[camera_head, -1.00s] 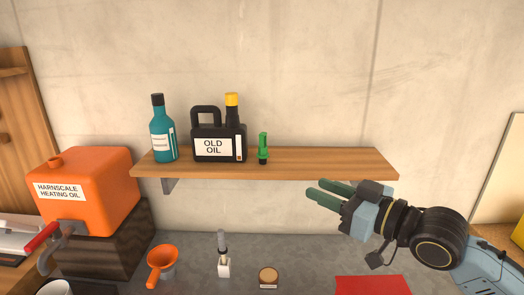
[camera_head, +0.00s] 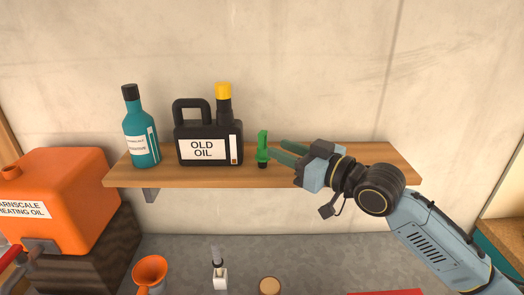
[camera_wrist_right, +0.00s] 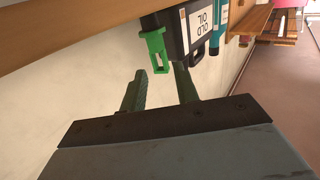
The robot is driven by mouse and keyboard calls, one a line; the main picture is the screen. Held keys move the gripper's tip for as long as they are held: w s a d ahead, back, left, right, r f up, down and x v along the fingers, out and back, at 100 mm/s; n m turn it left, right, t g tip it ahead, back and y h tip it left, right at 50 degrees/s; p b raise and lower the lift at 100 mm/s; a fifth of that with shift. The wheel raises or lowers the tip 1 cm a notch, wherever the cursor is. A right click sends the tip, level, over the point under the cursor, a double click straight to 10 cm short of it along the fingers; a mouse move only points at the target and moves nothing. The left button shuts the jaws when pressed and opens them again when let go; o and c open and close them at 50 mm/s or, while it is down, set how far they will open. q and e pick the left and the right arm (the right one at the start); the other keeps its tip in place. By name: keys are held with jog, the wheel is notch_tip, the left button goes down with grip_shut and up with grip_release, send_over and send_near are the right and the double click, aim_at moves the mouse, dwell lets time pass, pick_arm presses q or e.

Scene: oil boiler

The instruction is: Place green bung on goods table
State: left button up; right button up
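The green bung (camera_head: 262,148) stands upright on the wooden shelf, just right of the black oil jug. It also shows in the right wrist view (camera_wrist_right: 157,55), beyond the fingertips. My right gripper (camera_head: 278,150) is at shelf height, its green fingers pointing left at the bung. In the right wrist view my right gripper (camera_wrist_right: 160,80) is open, with a clear gap between the two fingers and nothing held. Contact with the bung does not show. My left gripper is not in view. I cannot tell which surface is the goods table.
The jug labelled OLD OIL (camera_head: 208,146) and a teal bottle (camera_head: 140,130) stand on the shelf (camera_head: 390,165). An orange heating oil tank (camera_head: 60,195) is at left. Below on the grey counter (camera_head: 330,255) are an orange funnel (camera_head: 150,270), a small brush-like item (camera_head: 219,270) and a round item (camera_head: 269,286).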

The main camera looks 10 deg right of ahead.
aim_at(267, 142)
jog(key=shift+w+a, duration=0.3)
jog(key=shift+w, duration=0.15)
jog(key=shift+w+a+r, duration=0.1)
jog(key=shift+w+a, duration=0.2)
jog(key=shift+w, duration=0.1)
jog(key=p+x, duration=0.1)
jog(key=x, duration=0.3)
jog(key=shift+w+a, duration=0.1)
jog(key=shift+w, duration=0.05)
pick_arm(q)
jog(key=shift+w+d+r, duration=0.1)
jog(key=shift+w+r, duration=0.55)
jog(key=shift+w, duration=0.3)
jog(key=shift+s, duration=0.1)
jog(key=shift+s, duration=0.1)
pick_arm(e)
grip_shut()
